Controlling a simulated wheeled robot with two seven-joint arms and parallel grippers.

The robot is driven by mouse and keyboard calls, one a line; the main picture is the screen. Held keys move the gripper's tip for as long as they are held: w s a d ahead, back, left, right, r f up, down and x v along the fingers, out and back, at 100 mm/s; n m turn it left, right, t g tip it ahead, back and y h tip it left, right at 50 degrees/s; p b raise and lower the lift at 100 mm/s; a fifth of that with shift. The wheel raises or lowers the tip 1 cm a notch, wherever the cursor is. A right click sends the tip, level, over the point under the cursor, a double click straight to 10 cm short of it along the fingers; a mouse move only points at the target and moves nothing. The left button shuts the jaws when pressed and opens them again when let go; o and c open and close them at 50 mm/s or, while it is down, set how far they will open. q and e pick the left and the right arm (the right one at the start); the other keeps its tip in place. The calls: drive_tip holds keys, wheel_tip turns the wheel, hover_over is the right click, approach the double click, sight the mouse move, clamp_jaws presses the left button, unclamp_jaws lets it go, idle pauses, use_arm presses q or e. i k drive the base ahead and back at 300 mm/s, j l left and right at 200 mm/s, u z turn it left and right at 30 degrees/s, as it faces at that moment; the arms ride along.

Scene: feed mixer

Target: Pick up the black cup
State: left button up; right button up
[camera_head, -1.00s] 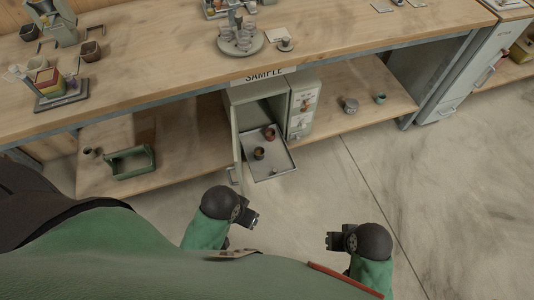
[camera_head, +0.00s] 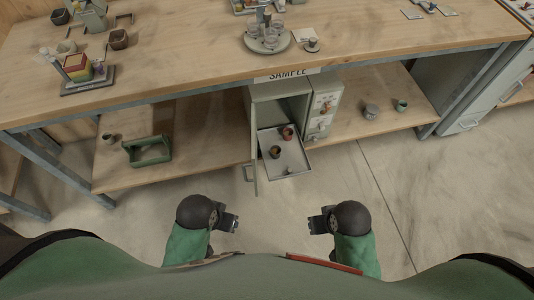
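A small dark, blackish cup (camera_head: 275,152) stands in the pulled-out grey tray (camera_head: 297,169) of the cabinet under the workbench. A reddish-brown cup (camera_head: 288,133) stands behind it, and a small dark item lies near the tray's front. My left gripper (camera_head: 234,223) is in front of the cabinet, lower left of the tray, apart from it. My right gripper (camera_head: 312,225) is lower right of the tray, also apart. Both look open and empty, with their fingers pointing towards each other.
The cabinet's open door (camera_head: 250,172) stands left of the tray. The workbench top (camera_head: 190,62) overhangs above. A green carrier (camera_head: 147,150) sits on the left lower shelf. A grey pot (camera_head: 370,111) and green cup (camera_head: 402,105) sit on the right shelf. The floor in front is clear.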

sight(275, 150)
drive_tip(key=l, duration=0.7)
drive_tip(key=k+l, duration=0.15)
drive_tip(key=l, duration=0.6)
drive_tip(key=l+u, duration=0.1)
drive_tip(key=l, duration=0.6)
drive_tip(key=k+l, duration=0.15)
drive_tip(key=l, duration=0.6)
